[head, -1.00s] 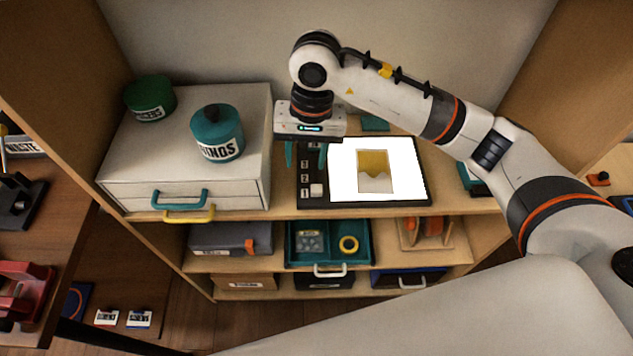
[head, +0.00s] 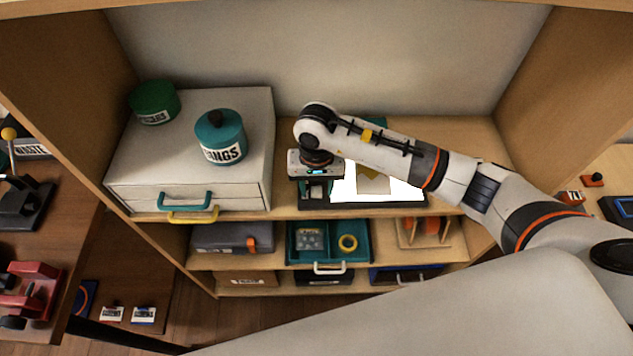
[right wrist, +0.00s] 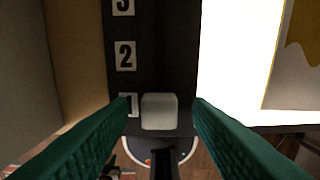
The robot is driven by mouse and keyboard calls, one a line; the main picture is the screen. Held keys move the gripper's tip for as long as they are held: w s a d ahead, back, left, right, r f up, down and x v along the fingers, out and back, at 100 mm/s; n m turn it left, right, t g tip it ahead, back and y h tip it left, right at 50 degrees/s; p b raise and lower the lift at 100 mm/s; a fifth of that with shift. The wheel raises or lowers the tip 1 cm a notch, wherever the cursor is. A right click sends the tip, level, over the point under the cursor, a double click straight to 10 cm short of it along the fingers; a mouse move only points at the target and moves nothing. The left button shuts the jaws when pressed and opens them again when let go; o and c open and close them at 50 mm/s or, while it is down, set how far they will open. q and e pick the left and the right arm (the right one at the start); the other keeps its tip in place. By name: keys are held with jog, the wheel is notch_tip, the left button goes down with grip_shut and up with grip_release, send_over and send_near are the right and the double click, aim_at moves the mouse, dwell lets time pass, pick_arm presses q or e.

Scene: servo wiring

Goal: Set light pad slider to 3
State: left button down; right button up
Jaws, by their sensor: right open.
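The light pad (head: 415,192) lies on the shelf with its lit white panel, partly hidden by my right arm. Its black slider strip (right wrist: 160,65) shows labels 3, 2 and 1 in the right wrist view. The white slider knob (right wrist: 160,112) sits beside label 1. My right gripper (right wrist: 161,103) is open, with one teal finger on each side of the knob and a small gap visible on both sides. In the head view the right gripper (head: 316,190) is low over the left end of the pad. My left gripper is not in view.
A white drawer box (head: 150,160) with a teal tin (head: 219,138) and a green tin (head: 154,103) on top stands left of the pad. A teal tray (head: 357,258) and other bins fill the lower shelves. The shelf behind my right arm looks mostly clear.

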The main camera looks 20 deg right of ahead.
jog(key=shift+f, duration=0.1)
grip_shut()
jog(key=w+b, duration=0.2)
jog(key=w+d+b, duration=0.1)
jog(key=w+b, duration=0.2)
jog(key=w+d+b, duration=0.1)
jog(key=w+b, duration=0.1)
jog(key=shift+w+d+f, duration=0.1)
jog(key=shift+w+f, duration=0.1)
jog(key=shift+w, duration=0.1)
jog(key=shift+w+r+b, duration=0.1)
jog(key=shift+w+b, duration=0.05)
jog(key=shift+b, duration=0.15)
jog(key=shift+d+r, duration=0.1)
jog(key=shift+r, duration=0.1)
jog(key=shift+c, duration=1)
grip_release()
jog(key=shift+w, duration=0.1)
jog(key=shift+o, duration=1)
jog(key=shift+w+f, duration=0.1)
